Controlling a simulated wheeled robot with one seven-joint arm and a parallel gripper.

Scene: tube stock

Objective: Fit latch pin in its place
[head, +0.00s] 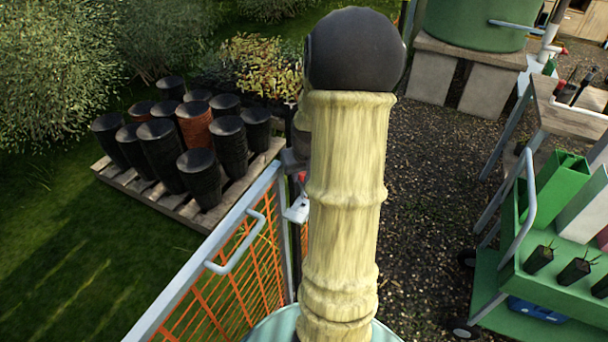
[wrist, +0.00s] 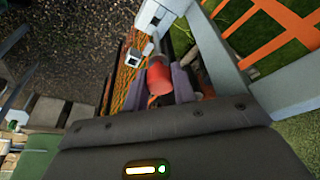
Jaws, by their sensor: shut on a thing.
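My gripper (wrist: 168,84) is shut on a red piece (wrist: 160,76), which I take to be the latch pin's grip. It sits between the two dark purple-grey fingers in the wrist view. A pale metal bit shows just beyond it; whether this is the pin's shank or part of the latch I cannot tell. A grey latch bracket (wrist: 155,18) with a dark opening is further on, beside the grey gate frame (wrist: 215,50). In the head view my arm hides most of the gripper; a small red spot and a pale latch plate (head: 297,210) show at its left edge.
The orange-mesh gate (head: 225,285) with a grey frame and handle stands at lower left. Stacked black pots on a pallet (head: 185,205) are behind it. A green cart (head: 550,285) is at right, a potting bench (head: 570,118) beyond. Gravel (head: 430,180) between is clear.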

